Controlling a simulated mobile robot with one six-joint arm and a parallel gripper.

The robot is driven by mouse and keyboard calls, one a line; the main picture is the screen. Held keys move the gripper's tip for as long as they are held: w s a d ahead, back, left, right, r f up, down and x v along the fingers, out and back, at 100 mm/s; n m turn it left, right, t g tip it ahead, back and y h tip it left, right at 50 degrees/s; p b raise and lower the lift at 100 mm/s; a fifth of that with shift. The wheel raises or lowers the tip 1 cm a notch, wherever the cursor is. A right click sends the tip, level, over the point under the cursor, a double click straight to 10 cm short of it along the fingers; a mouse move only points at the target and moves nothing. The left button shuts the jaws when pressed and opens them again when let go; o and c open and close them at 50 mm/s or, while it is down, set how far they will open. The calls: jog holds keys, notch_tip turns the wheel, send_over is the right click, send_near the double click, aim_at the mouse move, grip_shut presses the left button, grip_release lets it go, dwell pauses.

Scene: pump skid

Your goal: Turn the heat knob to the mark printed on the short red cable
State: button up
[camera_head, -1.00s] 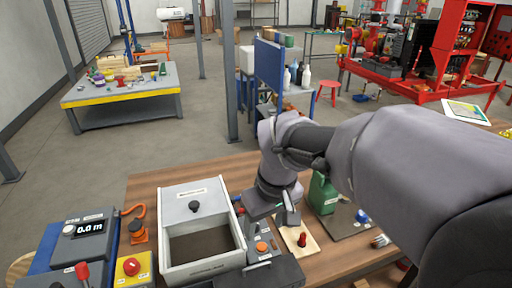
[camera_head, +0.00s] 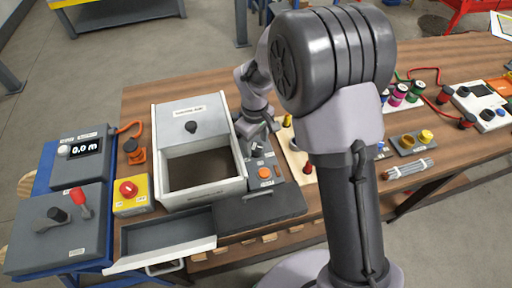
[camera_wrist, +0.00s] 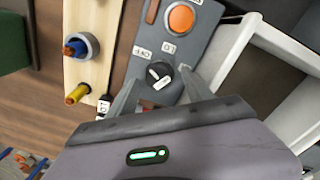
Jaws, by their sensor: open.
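The black knob (camera_wrist: 159,75) with a pale pointer stands on a grey control panel (camera_wrist: 190,48) in the wrist view.
A grey open-topped box (camera_head: 198,194) stands close left of the panel, with an open drawer (camera_head: 165,235) in front. A wooden board (camera_wrist: 92,45) with coloured pegs lies on the panel's other side. An emergency-stop box (camera_head: 131,194) sits farther left.

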jog(key=shift+f, duration=0.55)
grip_shut()
jog(key=shift+m, duration=0.3)
jog(key=m, duration=0.5)
jog(key=shift+w+m, duration=0.1)
jog(key=shift+m, duration=0.2)
jog(key=m, duration=0.5)
jog(key=shift+m, duration=0.4)
